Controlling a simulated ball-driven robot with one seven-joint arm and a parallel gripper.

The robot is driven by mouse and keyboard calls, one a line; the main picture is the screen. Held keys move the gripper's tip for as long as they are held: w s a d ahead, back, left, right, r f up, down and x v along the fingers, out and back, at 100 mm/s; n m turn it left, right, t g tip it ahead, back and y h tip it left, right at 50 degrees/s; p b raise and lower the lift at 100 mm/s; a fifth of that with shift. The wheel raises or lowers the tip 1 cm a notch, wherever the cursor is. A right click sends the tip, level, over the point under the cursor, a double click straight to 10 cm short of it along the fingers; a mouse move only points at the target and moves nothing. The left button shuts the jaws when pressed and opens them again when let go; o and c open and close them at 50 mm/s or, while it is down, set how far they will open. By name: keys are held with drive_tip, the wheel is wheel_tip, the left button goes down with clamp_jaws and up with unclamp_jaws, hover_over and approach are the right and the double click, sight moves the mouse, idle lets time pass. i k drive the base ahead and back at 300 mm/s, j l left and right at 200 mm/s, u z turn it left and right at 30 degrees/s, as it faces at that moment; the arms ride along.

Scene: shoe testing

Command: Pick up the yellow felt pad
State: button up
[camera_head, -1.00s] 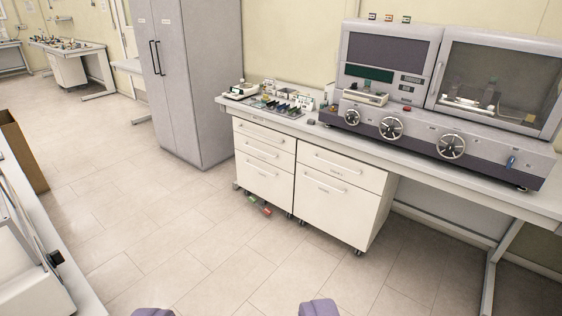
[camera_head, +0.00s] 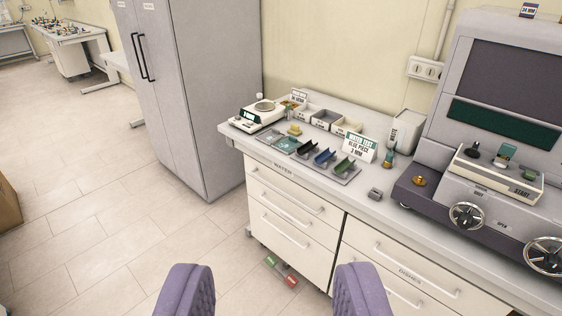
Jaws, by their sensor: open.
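A small yellow item (camera_head: 295,129) stands on the left part of the bench, behind the tray of dark cradles. It is too small to tell whether it is the yellow felt pad. Pale yellow also shows in the rightmost of the small bins (camera_head: 346,126) along the wall, too small to make out. My gripper (camera_head: 272,272) shows as two purple ridged fingers at the bottom of the view. It is open, with nothing between the fingers, in front of the drawers and well short of the items on the bench.
The bench (camera_head: 378,212) also carries a white scale (camera_head: 256,116), a tray of cradles (camera_head: 343,178), a water test sign (camera_head: 359,149) and a large grey machine (camera_head: 500,110). A tall grey cabinet (camera_head: 190,90) stands left. Red and green items (camera_head: 282,271) lie on the floor.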

sight(294, 131)
drive_tip(key=i, duration=2.8)
drive_tip(key=i+j+z, duration=0.1)
drive_tip(key=i+z, duration=0.2)
drive_tip(key=i, duration=0.25)
